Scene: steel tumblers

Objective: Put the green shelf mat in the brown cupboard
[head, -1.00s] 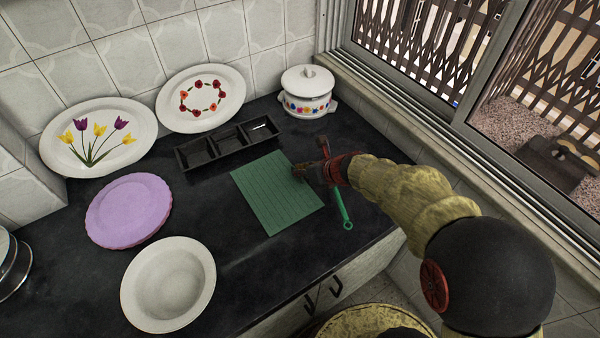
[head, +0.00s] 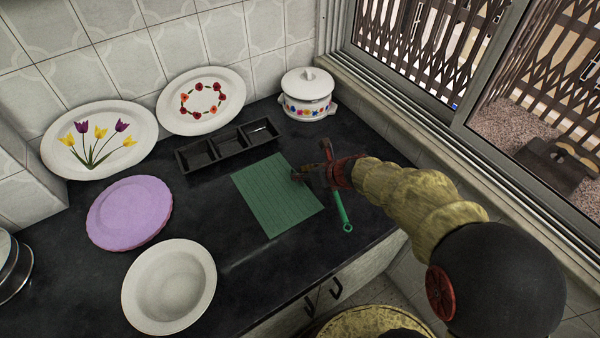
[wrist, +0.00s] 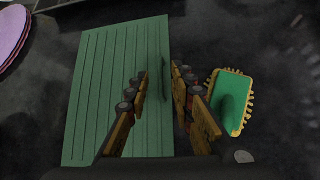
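The green shelf mat (head: 270,200) lies flat on the dark counter, a ribbed rectangle. In the wrist view the mat (wrist: 105,90) fills the left and middle. My gripper (head: 311,163) is above the mat's right edge. In the wrist view its fingers (wrist: 160,75) are apart, one on either side of that edge, with nothing held between them. I cannot tell whether the fingertips touch the mat or counter. No brown cupboard is clearly seen. A pale cabinet front (head: 360,272) with dark handles shows below the counter.
A green brush or scrubber (wrist: 231,100) with a yellow toothed edge lies just right of my gripper; its green handle (head: 342,210) shows beside the mat. A black divided tray (head: 228,146), white pot (head: 307,92), purple plate (head: 130,210) and white bowl (head: 170,285) stand around.

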